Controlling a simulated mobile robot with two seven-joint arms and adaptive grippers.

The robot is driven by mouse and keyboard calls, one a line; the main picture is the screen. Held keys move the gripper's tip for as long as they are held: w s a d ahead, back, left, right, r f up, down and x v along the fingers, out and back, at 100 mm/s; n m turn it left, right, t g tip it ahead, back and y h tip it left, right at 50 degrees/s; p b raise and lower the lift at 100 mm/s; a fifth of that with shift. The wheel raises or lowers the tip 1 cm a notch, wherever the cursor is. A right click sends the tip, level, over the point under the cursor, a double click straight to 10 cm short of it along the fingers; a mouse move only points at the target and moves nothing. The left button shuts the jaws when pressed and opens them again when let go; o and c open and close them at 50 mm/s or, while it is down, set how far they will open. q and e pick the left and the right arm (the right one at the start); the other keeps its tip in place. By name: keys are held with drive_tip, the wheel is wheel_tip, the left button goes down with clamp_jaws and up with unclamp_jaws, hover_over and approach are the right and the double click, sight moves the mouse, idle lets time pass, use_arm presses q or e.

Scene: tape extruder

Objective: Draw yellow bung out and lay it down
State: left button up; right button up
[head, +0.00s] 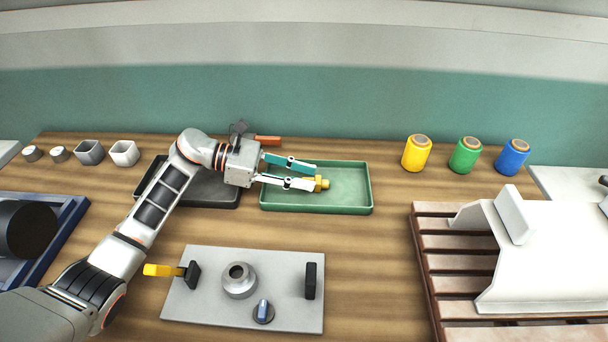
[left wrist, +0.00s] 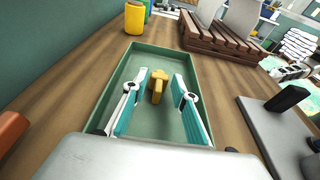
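The yellow bung (head: 323,183) lies in the green tray (head: 368,207). In the left wrist view the bung (left wrist: 158,84) lies between the fingertips of my left gripper (head: 314,177), with gaps on both sides. That gripper is open, its fingers reaching over the tray; it also shows in the left wrist view (left wrist: 156,92). The grey round fitting (head: 238,281) on the grey plate (head: 290,262) has an open, dark mouth. My right gripper is not in view.
A yellow-handled lever (head: 160,270), a blue knob (head: 262,310) and a black block (head: 311,281) are on the plate. A dark tray (head: 215,202) stands left of the green one. Yellow (head: 416,154), green (head: 465,156) and blue (head: 512,158) spools stand back right.

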use_arm(q)
drive_tip(key=v, duration=1.1)
drive_tip(key=shift+a+r, duration=0.1)
drive_tip(key=shift+a, duration=0.25)
